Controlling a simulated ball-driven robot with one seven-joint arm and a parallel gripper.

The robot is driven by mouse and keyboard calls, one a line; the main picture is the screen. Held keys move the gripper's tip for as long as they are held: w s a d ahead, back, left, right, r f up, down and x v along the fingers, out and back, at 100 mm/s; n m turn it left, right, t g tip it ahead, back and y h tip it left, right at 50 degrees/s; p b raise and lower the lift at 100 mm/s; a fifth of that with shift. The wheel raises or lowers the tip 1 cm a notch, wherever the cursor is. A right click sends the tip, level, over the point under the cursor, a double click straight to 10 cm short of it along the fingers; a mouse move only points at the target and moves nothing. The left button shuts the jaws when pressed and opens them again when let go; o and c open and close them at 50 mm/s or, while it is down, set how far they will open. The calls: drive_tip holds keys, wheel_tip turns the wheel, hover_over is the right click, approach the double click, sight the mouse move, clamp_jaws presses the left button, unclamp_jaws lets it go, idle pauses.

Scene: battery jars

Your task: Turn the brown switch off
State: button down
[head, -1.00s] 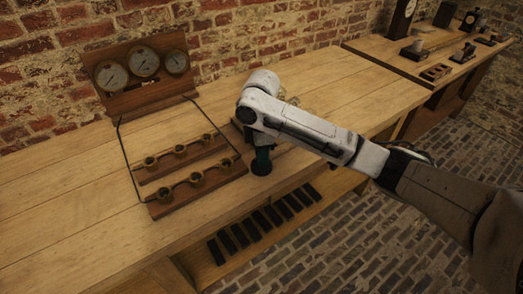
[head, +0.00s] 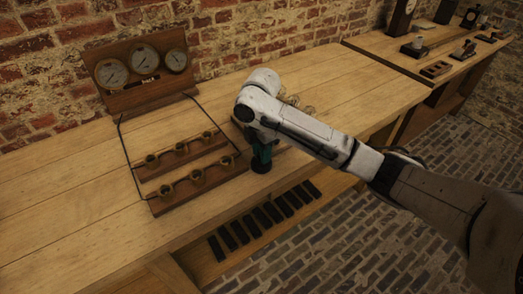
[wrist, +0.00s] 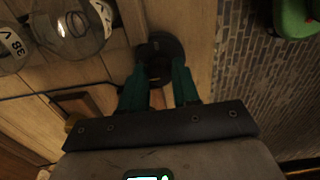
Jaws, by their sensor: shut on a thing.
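My gripper (head: 261,155) points down over the right part of the table, by its front edge. In the wrist view its two green fingers (wrist: 160,72) straddle a dark piece at a dark round base (wrist: 160,45). This looks like the brown switch, but the fingers and palm hide most of it, and its lever position cannot be told. The round base also shows under the fingertips in the head view. A brown wooden board (head: 238,122) shows beside my wrist, partly hidden by the arm.
Glass jars (wrist: 72,20) stand close to the gripper, partly behind my arm in the head view. Left are two wooden racks with brass cups (head: 186,164), joined by wires to a three-gauge panel (head: 142,80). Dark bars (head: 262,218) lie on a lower shelf. The table's left is clear.

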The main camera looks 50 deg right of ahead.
drive_tip(key=c, duration=0.8)
unclamp_jaws()
drive_tip(key=shift+r, duration=0.1)
wheel_tip(320, 180, up, 11)
drive_tip(key=shift+f+p, duration=0.2)
drive_tip(key=shift+p, duration=0.65)
drive_tip(key=shift+a, duration=0.1)
